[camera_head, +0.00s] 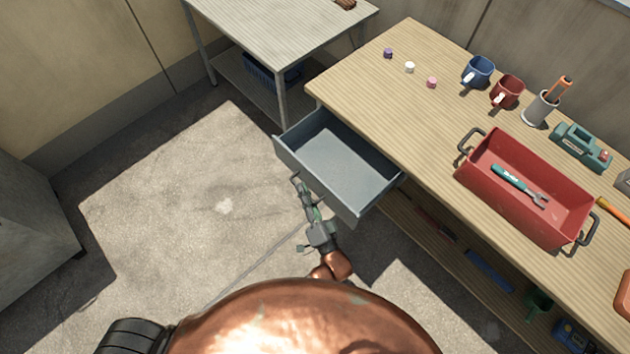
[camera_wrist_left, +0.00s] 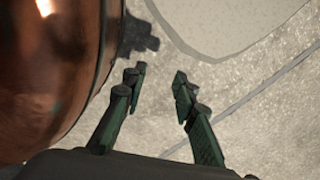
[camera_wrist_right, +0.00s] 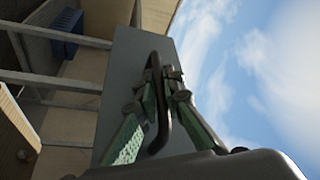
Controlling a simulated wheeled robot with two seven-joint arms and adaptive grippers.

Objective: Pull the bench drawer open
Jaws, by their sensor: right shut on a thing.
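The grey bench drawer (camera_head: 345,160) stands well out from under the left end of the wooden bench, and its inside is empty. My right gripper (camera_head: 303,190) is at the drawer's front face. In the right wrist view my right gripper (camera_wrist_right: 163,82) is shut on the dark bar handle (camera_wrist_right: 161,125) of the grey drawer front (camera_wrist_right: 122,65). My left gripper (camera_wrist_left: 158,80) shows only in its own wrist view, with its fingers apart and nothing between them, above the floor.
A grey table (camera_head: 275,25) stands beyond the drawer. Bare concrete floor (camera_head: 190,190) lies open to the drawer's left.

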